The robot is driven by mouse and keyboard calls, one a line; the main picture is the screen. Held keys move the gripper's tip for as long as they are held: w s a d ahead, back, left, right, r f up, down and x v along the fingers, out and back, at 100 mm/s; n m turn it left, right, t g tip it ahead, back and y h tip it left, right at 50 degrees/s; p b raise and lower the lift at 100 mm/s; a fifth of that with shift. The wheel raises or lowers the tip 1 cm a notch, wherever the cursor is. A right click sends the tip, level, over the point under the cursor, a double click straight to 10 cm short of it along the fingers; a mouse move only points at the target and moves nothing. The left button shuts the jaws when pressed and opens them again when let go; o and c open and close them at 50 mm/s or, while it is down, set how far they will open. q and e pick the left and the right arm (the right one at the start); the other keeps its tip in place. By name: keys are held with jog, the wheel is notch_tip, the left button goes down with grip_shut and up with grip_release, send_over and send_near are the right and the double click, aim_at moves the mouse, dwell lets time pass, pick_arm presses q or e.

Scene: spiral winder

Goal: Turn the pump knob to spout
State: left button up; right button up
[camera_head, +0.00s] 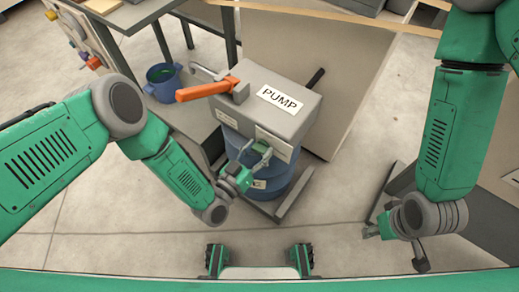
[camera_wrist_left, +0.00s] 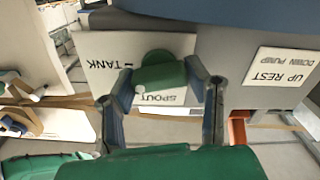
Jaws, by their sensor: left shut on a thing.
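The grey pump box (camera_head: 265,100), labelled PUMP, sits on a blue barrel (camera_head: 278,185). A green knob (camera_wrist_left: 160,76) is on the box's front plate (camera_wrist_left: 105,72). Around it, upside down in the left wrist view, are a TANK label and, partly covered, a SPOUT label. In the head view the knob (camera_head: 262,152) is partly hidden by my fingers. My left gripper (camera_head: 256,156) is shut on the knob, one finger on each side in the left wrist view (camera_wrist_left: 160,82). My right gripper (camera_head: 396,246) is open and empty at the lower right, away from the pump.
An orange-handled lever (camera_head: 207,91) sticks out left from the pump box. A blue bucket (camera_head: 163,82) stands left behind it. A grey table (camera_head: 130,16) is at the upper left. An UP REST, DOWN PUMP label (camera_wrist_left: 284,68) is beside the knob plate. Open floor lies in front.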

pick_arm(q)
jog(key=n+b, duration=0.1)
jog(key=n, duration=0.2)
jog(key=shift+a, duration=0.1)
jog(key=n+b, duration=0.2)
jog(key=n, duration=0.2)
jog(key=shift+w+f, duration=0.1)
jog(key=shift+f, duration=0.05)
jog(key=n+b, duration=0.2)
jog(key=n, duration=0.2)
jog(key=shift+a+n, duration=0.15)
jog(key=shift+n, duration=0.25)
jog(key=shift+f+n+b, duration=0.1)
jog(key=shift+n+b, duration=0.85)
jog(key=shift+n, duration=0.75)
jog(key=shift+a, duration=0.1)
jog(key=o, duration=1.2)
jog(key=shift+c, duration=0.2)
